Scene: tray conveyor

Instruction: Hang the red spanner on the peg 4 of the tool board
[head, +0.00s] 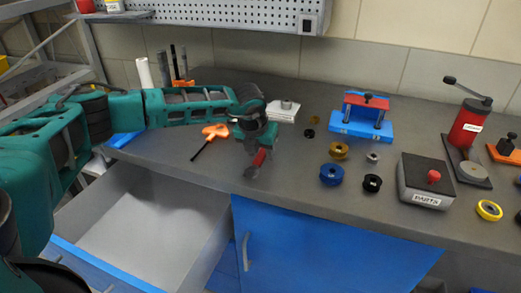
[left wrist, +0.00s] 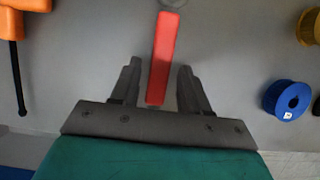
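The red spanner (left wrist: 163,58) lies on the grey worktop, its red handle pointing at my left gripper (left wrist: 159,68). The handle's near end is between the two fingers, with a gap on each side. In the head view the red spanner (head: 259,158) shows just below my left gripper (head: 262,143), near the worktop's front edge. A perforated board (head: 230,16) is on the wall at the top. Only its lower part shows, and I cannot make out a numbered peg. My right gripper is not in view.
Blue spool (head: 331,174), several rings, a blue fixture (head: 361,122) and a parts box (head: 426,182) stand to the right. An open drawer (head: 150,225) sticks out below the worktop (head: 200,172).

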